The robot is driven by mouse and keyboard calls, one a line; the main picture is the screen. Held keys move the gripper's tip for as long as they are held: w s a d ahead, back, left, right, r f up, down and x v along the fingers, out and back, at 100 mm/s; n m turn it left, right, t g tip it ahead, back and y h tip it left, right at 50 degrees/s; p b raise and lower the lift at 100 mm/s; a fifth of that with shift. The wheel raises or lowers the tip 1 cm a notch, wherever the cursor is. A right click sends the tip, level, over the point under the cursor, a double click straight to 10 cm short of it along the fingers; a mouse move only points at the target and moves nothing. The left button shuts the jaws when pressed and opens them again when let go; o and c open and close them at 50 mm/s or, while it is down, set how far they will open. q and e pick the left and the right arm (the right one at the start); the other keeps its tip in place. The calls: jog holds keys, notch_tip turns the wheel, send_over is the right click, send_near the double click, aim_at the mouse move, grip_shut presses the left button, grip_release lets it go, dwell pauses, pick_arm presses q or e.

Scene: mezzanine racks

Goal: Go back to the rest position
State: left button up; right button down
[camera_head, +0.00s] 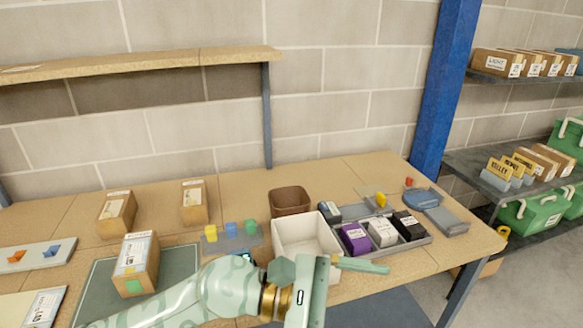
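My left arm comes in from the lower left. Its gripper (362,265) is over the front of the table, in front of a white open bin (305,231) and partly covering it. The fingers point right and overlap in this view, so I cannot tell whether they are open or shut. No object shows in them. My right gripper is not in view.
The wooden table (350,176) holds cardboard boxes (137,262), a brown bin (290,200), a grey tray (432,238) of small boxes and a block holder (232,238). A wall shelf (150,62) hangs behind. A blue post (445,90) and stocked racks stand right.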

pick_arm(q)
jog(key=w+a+r+n+t+h, duration=0.5)
jog(key=r+n+t, duration=0.3)
jog(key=n+t, duration=0.7)
jog(key=w+a+f+n+t+y, duration=0.2)
jog(key=w+a+n+t+y, duration=0.2)
jog(key=a+n+t+y, duration=0.7)
jog(key=s+a+f+n+g+y, duration=0.3)
jog(key=a+f+n+g+y, duration=0.6)
jog(key=a+f+n+y, duration=1)
jog(key=s+a+f+n+g+h, duration=0.4)
jog(key=s+f+n+g, duration=0.45)
jog(key=s, duration=0.45)
jog(key=s+d+f+n+g+h, duration=0.1)
jog(key=s+d+f, duration=0.15)
jog(key=f, duration=1.15)
jog(key=s+d+f+g+h, duration=0.2)
jog(key=s+f, duration=0.1)
jog(key=f, duration=1.1)
jog(key=s+f+n+g, duration=0.1)
jog(key=s+f, duration=0.6)
jog(key=s, duration=0.2)
jog(key=s+f+n+g+h+b, duration=0.1)
jog(key=s+f+n, duration=0.1)
jog(key=s+f, duration=0.5)
jog(key=s, duration=0.2)
jog(key=shift+s+a, duration=0.25)
jog(key=shift+s, duration=0.05)
